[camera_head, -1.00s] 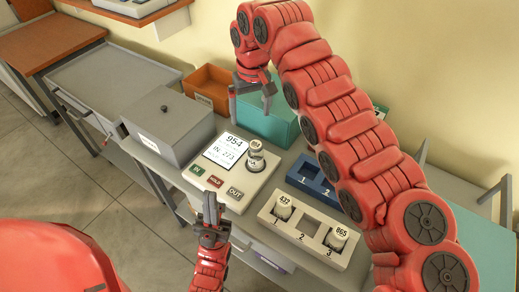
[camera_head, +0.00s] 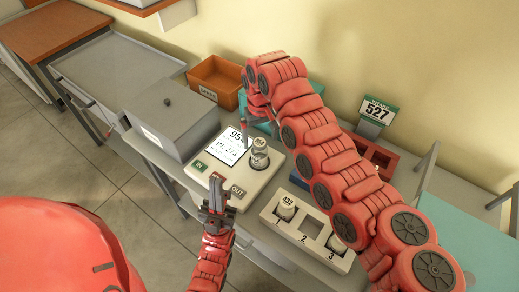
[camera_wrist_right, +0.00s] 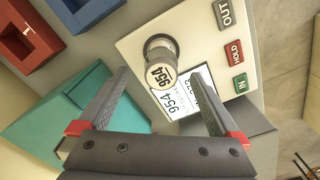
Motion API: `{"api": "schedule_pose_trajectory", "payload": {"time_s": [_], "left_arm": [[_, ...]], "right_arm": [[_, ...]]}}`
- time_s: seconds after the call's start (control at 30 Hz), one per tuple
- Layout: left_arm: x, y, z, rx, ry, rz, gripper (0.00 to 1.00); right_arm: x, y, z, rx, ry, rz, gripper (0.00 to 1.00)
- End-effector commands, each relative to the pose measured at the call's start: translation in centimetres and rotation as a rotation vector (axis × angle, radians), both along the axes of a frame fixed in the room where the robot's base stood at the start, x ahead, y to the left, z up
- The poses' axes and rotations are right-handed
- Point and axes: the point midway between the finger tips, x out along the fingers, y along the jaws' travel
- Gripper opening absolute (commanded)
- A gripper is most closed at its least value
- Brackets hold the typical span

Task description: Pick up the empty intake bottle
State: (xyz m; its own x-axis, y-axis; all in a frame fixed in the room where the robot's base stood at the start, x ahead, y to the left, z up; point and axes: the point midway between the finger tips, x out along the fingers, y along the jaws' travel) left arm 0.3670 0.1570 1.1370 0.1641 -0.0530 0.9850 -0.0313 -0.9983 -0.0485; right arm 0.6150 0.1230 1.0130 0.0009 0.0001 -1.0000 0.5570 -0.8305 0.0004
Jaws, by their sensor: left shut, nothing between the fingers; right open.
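A small bottle with a grey cap and a round 954 label (camera_head: 259,155) stands in the white console (camera_head: 245,190). It also shows in the right wrist view (camera_wrist_right: 160,55), between and just beyond the fingers. I cannot tell whether it is empty. My right gripper (camera_head: 259,128) is open above and behind this bottle, apart from it; the right wrist view shows its spread fingers (camera_wrist_right: 158,85). My left gripper (camera_head: 216,190) is shut and empty in front of the console. A green-topped sign reading INTAKE 527 (camera_head: 377,110) stands at the back right.
A white numbered rack (camera_head: 285,228) holds bottles in slots 1 and 3; slot 2 is empty. A grey lidded box (camera_head: 170,125) stands left of the console. An orange bin (camera_head: 215,82), a teal box (camera_wrist_right: 60,115) and a red rack (camera_head: 380,158) are behind.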

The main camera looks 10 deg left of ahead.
Motion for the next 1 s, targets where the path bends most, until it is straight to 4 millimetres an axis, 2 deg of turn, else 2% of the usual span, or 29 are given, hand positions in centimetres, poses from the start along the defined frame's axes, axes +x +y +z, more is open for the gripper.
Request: {"api": "schedule_pose_trajectory", "payload": {"time_s": [0.27, 0.43, 0.5, 0.6, 0.77, 0.8, 0.87, 1.0], "left_arm": [[0.0, 0.0, 1.3, 0.0, 0.0, 0.0, 0.0], [0.0, 0.0, 3.1, 0.0, 0.0, 0.0, 0.0], [0.0, 0.0, 3.5, 0.0, 0.0, 0.0, 0.0], [0.0, 0.0, 3.6, 0.0, 0.0, 0.0, 0.0], [0.0, 0.0, 3.5, 0.0, 0.0, 0.0, 0.0], [0.0, 0.0, 3.5, 0.0, 0.0, 0.0, 0.0], [0.0, 0.0, 3.5, 0.0, 0.0, 0.0, 0.0], [0.0, 0.0, 3.5, 0.0, 0.0, 0.0, 0.0]], "right_arm": [[0.0, 0.1, -1.5, -0.003, 0.002, 0.001, 0.99], [0.0, 0.4, -3.5, -0.004, 0.004, 0.002, 0.99], [-0.1, 0.4, -5.0, -0.004, 0.007, 0.002, 0.99], [0.0, 0.4, -6.0, -0.001, 0.003, 0.001, 0.99], [0.1, 0.4, -6.1, 0.001, 0.001, 0.0, 0.99], [0.1, 0.4, -6.1, 0.001, 0.001, 0.0, 0.97], [0.1, 0.4, -6.1, 0.001, 0.001, 0.0, 0.86], [0.1, 0.4, -6.1, 0.0, 0.0, 0.0, 0.61]]}}
